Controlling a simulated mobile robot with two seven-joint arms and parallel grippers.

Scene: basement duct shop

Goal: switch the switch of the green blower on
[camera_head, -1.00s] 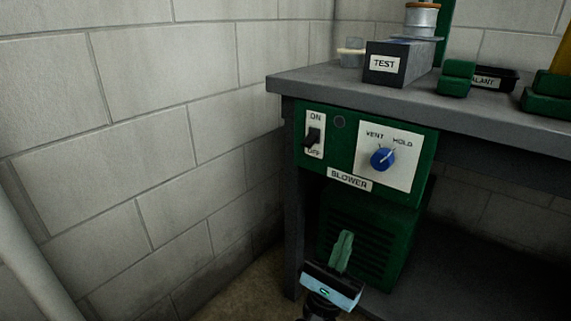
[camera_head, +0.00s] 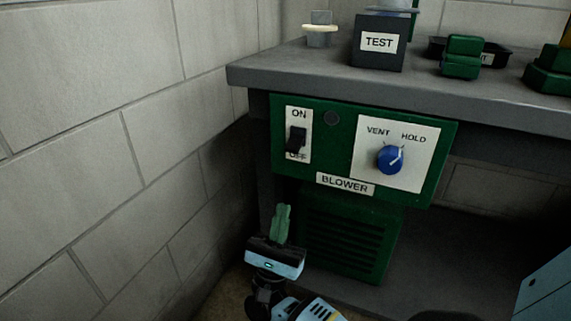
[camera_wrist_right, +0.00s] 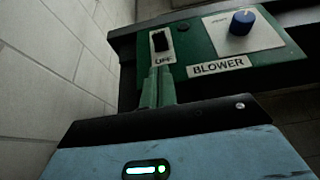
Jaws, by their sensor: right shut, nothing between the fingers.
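The green blower (camera_head: 350,238) stands under the workbench, with its green control panel (camera_head: 232,0) above. The switch (camera_head: 297,139) is a black rocker on a white plate at the panel's left, marked ON above and OFF below; its lower end sticks out over the word OFF. It also shows in the right wrist view (camera_wrist_right: 161,41). My right gripper (camera_head: 281,222) is shut and empty, its green fingers pointing up, below the switch and apart from it in the head view. In the right wrist view the fingers (camera_wrist_right: 158,86) end just under the OFF label. My left gripper is not in view.
A blue knob (camera_head: 390,159) marked VENT and HOLD sits right of the switch. The workbench top (camera_head: 300,74) overhangs the panel and carries a TEST box (camera_head: 378,42) and green blocks (camera_head: 461,57). A block wall (camera_head: 90,170) is close on the left.

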